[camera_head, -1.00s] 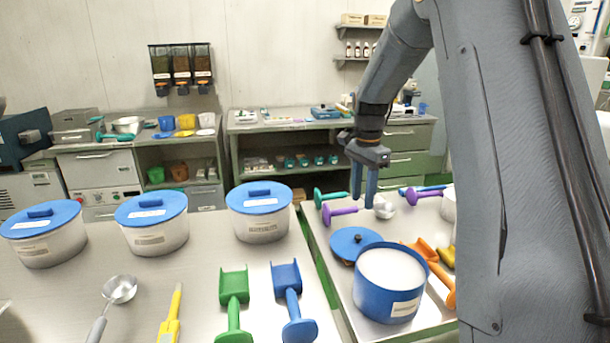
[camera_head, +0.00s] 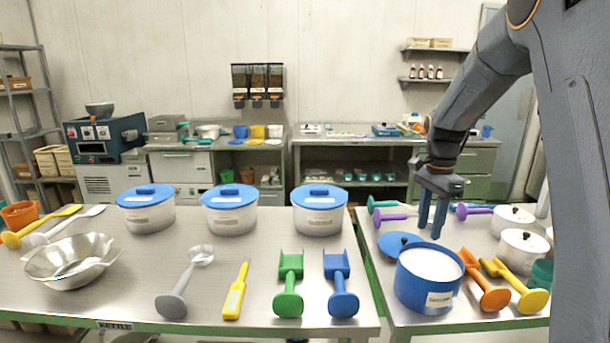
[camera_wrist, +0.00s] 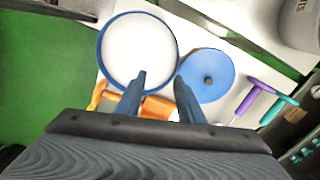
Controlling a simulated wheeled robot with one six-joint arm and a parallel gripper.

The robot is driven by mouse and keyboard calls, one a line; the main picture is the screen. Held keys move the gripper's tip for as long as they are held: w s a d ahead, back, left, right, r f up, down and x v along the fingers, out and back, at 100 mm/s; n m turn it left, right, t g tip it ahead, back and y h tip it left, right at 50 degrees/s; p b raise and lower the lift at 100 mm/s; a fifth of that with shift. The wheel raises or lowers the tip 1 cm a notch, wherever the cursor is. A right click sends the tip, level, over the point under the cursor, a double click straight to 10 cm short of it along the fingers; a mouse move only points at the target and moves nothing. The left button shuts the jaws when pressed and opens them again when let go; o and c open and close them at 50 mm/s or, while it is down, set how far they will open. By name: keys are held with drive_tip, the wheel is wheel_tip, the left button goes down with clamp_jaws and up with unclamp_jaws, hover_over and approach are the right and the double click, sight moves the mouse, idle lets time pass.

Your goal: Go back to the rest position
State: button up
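My gripper (camera_head: 432,222) hangs over the right-hand table, fingers pointing down. In the wrist view its two fingers (camera_wrist: 163,92) stand apart with nothing between them. Below and beside it is a blue tub (camera_head: 425,290) filled with white material, its top uncovered; it also shows in the wrist view (camera_wrist: 101,62). A blue lid with a dark knob (camera_head: 393,240) lies on the table behind the tub, seen too in the wrist view (camera_wrist: 222,66). My gripper appears above both and touches neither as far as I can see.
Orange (camera_head: 490,293) and yellow (camera_head: 528,298) scoops lie right of the tub, with white lidded pots (camera_head: 522,246) beyond. The left table holds blue-lidded tubs (camera_head: 230,215), green (camera_head: 289,280) and blue (camera_head: 340,280) scoops, and a metal bowl (camera_head: 72,265). A gap separates the tables.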

drive_tip(key=s+a+f+n, duration=0.2)
drive_tip(key=s+a+n, duration=0.2)
drive_tip(key=s, duration=0.5)
drive_tip(key=s+a+f+n, duration=0.3)
drive_tip(key=s+n, duration=0.3)
drive_tip(key=s, duration=0.3)
drive_tip(key=s+a+f+n+t, duration=0.1)
drive_tip(key=s+a+f+n, duration=0.1)
drive_tip(key=s+a+n, duration=0.3)
drive_tip(key=s+a, duration=0.1)
drive_tip(key=s, duration=0.3)
drive_tip(key=shift+s+f, duration=0.15)
drive_tip(key=shift+s, duration=0.1)
drive_tip(key=shift+c, duration=0.5)
